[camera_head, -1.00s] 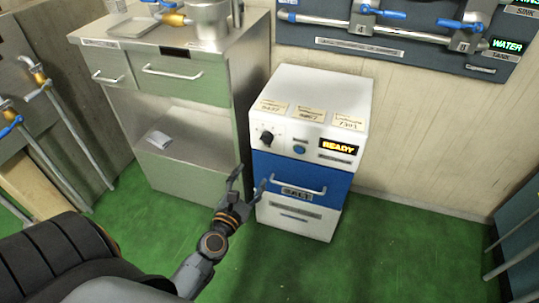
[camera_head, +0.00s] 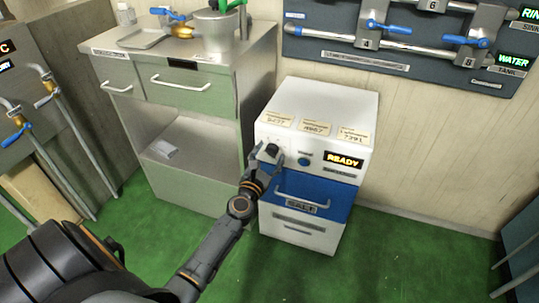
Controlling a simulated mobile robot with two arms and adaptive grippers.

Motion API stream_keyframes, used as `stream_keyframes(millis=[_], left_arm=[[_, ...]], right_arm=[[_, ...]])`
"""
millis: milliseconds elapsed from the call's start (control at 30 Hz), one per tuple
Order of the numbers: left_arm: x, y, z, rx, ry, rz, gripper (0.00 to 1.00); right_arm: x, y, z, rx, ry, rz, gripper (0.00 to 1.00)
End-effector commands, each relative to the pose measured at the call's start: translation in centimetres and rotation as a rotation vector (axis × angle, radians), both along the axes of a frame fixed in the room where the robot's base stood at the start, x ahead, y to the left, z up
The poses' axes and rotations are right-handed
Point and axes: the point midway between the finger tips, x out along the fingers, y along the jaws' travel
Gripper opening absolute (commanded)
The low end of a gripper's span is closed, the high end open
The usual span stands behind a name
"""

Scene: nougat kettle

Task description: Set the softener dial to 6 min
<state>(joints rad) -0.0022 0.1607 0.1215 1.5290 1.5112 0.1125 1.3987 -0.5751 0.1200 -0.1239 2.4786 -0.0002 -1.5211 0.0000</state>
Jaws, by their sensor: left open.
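The softener (camera_head: 322,102) is a white box with a blue drawer marked SALT (camera_head: 303,197), standing against the wall right of centre. Its black dial (camera_head: 272,150) is at the left of the front panel. My left gripper (camera_head: 266,157) is open, with its fingertips at the dial, one on each side. I cannot tell whether they touch it, and the dial's pointer and scale cannot be read. A blue button (camera_head: 304,161) and a lit READY display (camera_head: 343,160) are right of the dial. My right gripper is not in view.
A metal cabinet (camera_head: 190,92) with drawers, a kettle and a tray stands left of the softener. Pipes with blue valve handles (camera_head: 388,27) are on the wall panel above. The green floor (camera_head: 400,250) is clear in front and to the right.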

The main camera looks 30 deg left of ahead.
Motion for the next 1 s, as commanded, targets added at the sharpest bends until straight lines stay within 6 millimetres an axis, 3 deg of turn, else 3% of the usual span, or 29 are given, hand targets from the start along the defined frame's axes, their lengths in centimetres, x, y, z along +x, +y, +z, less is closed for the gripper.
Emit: stream_keyframes(millis=[367,600,633,1000], left_arm=[[0.5,0.09,-0.01,0.0,0.0,-0.001,0.59],[0.48,0.09,-0.01,0.0,0.0,-0.001,0.1],[0.48,0.08,0.0,0.0,0.0,-0.001,0.07],[0.48,0.04,0.01,0.058,0.014,-0.001,0.07]], right_arm=[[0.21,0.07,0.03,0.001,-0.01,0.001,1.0],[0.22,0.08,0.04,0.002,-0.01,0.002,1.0],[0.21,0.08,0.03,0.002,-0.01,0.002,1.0],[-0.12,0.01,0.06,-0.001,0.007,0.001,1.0]])
